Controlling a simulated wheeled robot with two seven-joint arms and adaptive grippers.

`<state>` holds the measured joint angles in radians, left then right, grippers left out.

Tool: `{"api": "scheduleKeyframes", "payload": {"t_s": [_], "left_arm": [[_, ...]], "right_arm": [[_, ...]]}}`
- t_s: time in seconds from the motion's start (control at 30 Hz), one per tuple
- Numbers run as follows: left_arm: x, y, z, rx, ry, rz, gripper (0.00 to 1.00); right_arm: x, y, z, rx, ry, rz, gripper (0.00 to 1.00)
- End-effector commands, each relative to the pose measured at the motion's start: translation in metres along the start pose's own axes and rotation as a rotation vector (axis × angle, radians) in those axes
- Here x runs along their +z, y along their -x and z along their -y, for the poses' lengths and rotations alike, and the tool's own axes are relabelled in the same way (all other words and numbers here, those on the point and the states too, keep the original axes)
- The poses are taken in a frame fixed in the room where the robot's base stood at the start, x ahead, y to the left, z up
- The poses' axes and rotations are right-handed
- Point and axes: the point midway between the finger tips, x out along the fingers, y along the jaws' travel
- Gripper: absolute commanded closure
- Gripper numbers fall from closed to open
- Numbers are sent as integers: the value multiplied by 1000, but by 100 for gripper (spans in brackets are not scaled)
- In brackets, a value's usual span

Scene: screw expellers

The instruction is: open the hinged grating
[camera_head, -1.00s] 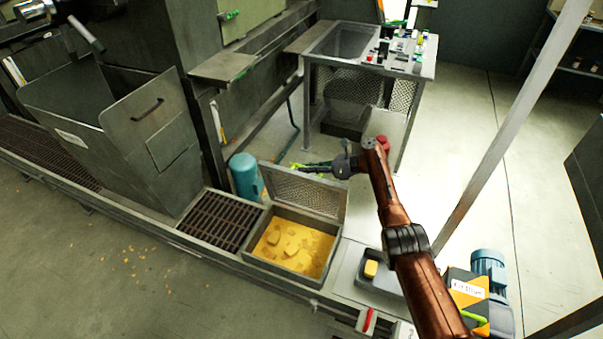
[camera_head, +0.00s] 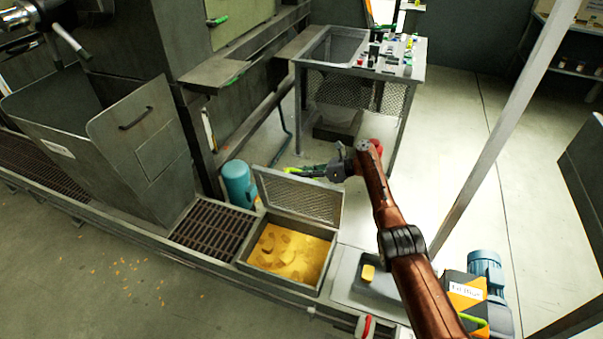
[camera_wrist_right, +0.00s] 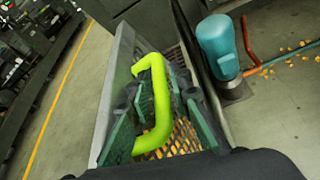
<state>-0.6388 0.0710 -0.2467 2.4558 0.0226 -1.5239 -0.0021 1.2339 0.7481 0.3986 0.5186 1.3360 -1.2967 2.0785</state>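The hinged grating (camera_head: 300,198) is a grey mesh lid, raised steeply along the back edge of a metal box (camera_head: 243,262). The box holds yellow material (camera_head: 290,250). My right arm reaches in from the lower right, and its gripper (camera_head: 315,171) is at the raised edge of the grating. In the right wrist view, a bright yellow-green handle (camera_wrist_right: 160,95) runs between the dark green finger pads of the right gripper (camera_wrist_right: 160,115), which appear closed around it. Mesh with yellow behind it shows below the handle. My left gripper is not in view.
A blue cylinder (camera_head: 238,183) stands close behind the box's left side. A slotted floor grate (camera_head: 212,227) lies to the left. A bench (camera_head: 420,62) stands behind, and a slanted post (camera_head: 500,130) rises right of my arm.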

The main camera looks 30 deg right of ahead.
Motion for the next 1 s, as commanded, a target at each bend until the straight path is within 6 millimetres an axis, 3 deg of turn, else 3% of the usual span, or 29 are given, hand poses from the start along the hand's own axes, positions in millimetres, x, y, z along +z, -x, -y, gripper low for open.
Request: {"api": "scheduleKeyframes", "payload": {"t_s": [0.37, 0.5, 0.8, 1.0], "left_arm": [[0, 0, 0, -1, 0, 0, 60], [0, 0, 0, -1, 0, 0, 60], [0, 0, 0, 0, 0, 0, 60], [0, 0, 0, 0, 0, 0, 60]], "right_arm": [[0, 13, 1, -1, 1, 2, 81], [-1, 32, 1, -3, 3, 0, 81], [-1, 96, 1, -3, 2, -1, 81], [-1, 116, 1, -1, -1, 0, 81]]}}
